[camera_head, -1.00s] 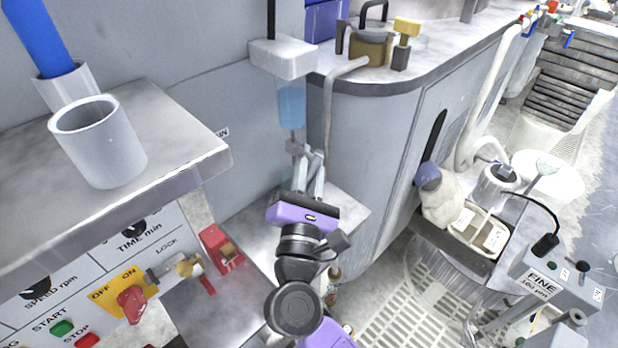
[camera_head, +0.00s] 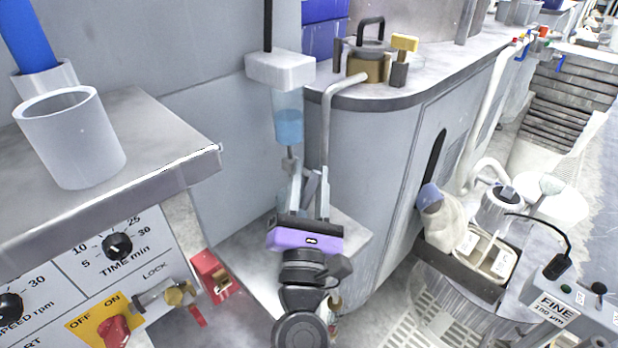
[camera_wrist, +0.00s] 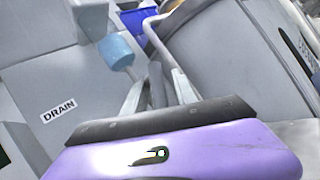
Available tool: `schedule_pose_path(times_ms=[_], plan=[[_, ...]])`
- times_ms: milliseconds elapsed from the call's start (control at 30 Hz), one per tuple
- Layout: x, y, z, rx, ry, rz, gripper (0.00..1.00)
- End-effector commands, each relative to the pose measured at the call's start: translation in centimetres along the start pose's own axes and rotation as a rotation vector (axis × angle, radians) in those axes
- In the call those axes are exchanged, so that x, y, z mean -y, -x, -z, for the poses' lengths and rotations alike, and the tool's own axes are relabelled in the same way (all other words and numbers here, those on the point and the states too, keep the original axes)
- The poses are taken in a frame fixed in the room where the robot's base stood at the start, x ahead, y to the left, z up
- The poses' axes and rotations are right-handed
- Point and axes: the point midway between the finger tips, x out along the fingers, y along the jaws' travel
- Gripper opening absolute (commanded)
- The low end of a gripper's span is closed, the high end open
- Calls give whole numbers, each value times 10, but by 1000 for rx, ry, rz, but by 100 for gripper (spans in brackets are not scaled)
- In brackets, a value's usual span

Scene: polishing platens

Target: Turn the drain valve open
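A filter bowl with blue liquid (camera_head: 288,122) hangs under a white block (camera_head: 280,69) on the grey wall. A small metal fitting (camera_head: 289,163), probably the drain valve, hangs under the bowl. A small dark grey lever-like piece (camera_head: 311,187) shows between my fingers; I cannot tell whether it is the valve's handle. My gripper (camera_head: 309,172) is purple-bodied, its two grey fingers apart and pointing up just below the bowl. In the wrist view the fingers (camera_wrist: 159,80) also stand apart beside the bluish bowl (camera_wrist: 119,53). Contact with the valve cannot be told.
A DRAIN label (camera_wrist: 58,110) is on the wall. A bent grey pipe (camera_head: 327,125) runs down close to my right finger. A control panel (camera_head: 117,246) and a shelf with a white cup (camera_head: 70,138) stand at left. A rounded cabinet (camera_head: 370,160) stands at right.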

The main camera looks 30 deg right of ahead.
Motion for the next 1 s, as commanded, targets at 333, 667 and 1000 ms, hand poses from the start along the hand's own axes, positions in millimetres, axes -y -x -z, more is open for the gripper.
schedule_pose_path(times_ms=[333,667,1000], plan=[[0,2,0,0,0,-1,37],[0,46,1,-3,2,-2,37],[0,78,0,0,0,0,37]])
